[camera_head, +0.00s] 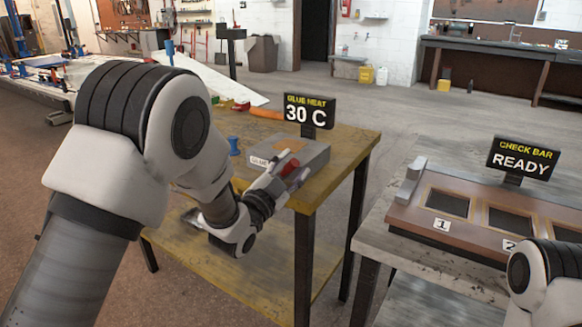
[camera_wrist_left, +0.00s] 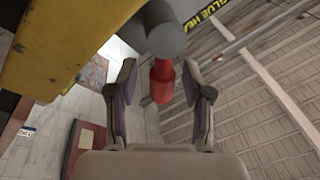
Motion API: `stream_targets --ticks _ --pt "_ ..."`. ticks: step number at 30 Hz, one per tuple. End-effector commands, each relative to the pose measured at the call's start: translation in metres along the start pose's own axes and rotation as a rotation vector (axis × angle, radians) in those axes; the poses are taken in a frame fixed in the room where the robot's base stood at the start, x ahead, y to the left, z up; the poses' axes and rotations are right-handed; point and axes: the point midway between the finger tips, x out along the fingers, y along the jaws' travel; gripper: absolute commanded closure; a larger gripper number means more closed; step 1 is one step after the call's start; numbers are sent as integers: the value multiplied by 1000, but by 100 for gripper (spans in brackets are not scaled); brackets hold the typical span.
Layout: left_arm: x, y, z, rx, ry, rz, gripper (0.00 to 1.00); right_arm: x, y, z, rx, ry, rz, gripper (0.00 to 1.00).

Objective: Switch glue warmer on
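The glue warmer (camera_head: 312,158) is a grey box on the yellow-topped table, with a black display reading GLUE HEAT 30 C (camera_head: 308,115). A red lever (camera_head: 291,167) shows at its near side. My left gripper (camera_head: 286,170) is at this lever. In the left wrist view the red lever (camera_wrist_left: 162,82) hangs from a grey round mount (camera_wrist_left: 162,38), between the two open fingers of my left gripper (camera_wrist_left: 160,70). Gaps show on both sides of it. Only a link of my right arm shows at the lower right; its gripper is out of view.
The worn yellow table (camera_head: 345,158) has a lower shelf. A blue spool-like thing (camera_head: 233,146) and an orange-handled tool (camera_head: 262,113) lie near the warmer. A grey bench (camera_head: 420,258) at right carries a brown numbered fixture (camera_head: 462,234) and a CHECK BAR READY display (camera_head: 523,158).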

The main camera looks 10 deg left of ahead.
Motion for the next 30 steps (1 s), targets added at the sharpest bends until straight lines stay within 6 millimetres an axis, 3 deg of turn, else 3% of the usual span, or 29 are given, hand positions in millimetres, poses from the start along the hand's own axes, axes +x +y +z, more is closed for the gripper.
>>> stream_targets --ticks 8,11,21,25,30 --pt "-6 -1 0 -1 0 -2 50 0 0 0 0 0 0 60" --pt "-23 0 0 -2 -2 0 50 0 0 0 0 0 0 60" --pt "-104 0 1 -3 -3 0 50 0 0 0 0 0 0 60" --pt "-118 0 0 -1 -1 0 50 0 0 0 0 0 0 60" --pt "-120 0 0 0 1 0 50 0 0 0 0 0 0 60"
